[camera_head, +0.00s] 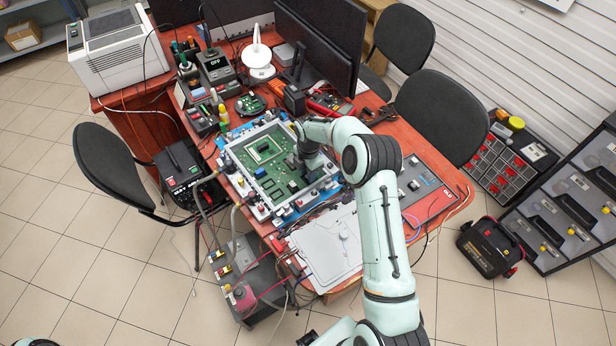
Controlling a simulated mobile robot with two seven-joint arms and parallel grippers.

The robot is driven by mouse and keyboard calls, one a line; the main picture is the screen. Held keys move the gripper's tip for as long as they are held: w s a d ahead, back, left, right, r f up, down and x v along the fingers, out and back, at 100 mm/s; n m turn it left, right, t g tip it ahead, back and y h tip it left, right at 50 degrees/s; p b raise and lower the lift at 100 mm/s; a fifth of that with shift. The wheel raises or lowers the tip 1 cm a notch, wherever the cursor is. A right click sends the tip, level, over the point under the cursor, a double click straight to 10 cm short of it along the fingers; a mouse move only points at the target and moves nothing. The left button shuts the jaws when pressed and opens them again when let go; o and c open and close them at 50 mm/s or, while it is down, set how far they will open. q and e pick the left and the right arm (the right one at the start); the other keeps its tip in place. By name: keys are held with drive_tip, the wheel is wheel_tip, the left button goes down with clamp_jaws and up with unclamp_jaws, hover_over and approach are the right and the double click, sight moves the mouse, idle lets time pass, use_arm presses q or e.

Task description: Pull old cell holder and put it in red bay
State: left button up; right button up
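A green circuit board (258,152) lies in a light frame (231,167) on the red-brown table. My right arm reaches over it, and my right gripper (299,168) points down at the board's right part. The fingertips are small and partly hidden, so I cannot tell whether they are open or shut, or touching anything. I cannot pick out the old cell holder; it may be hidden by the gripper. A grey panel with a red edge and red lettering, possibly the red bay (437,207), lies at the table's right end, partly behind my arm. My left gripper is not in view.
A white panel (322,247) lies at the table's front. Monitors (318,55) and a white lamp-like device (257,58) stand at the back. Cables run along the front edge. Chairs (112,165) stand around the table. A dark rack (570,200) stands at right.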

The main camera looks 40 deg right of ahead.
drive_tip(key=shift+r, duration=0.1)
idle(0.3)
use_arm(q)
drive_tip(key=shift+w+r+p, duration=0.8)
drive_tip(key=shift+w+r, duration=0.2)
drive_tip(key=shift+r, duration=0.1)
use_arm(e)
drive_tip(key=shift+r, duration=2.15)
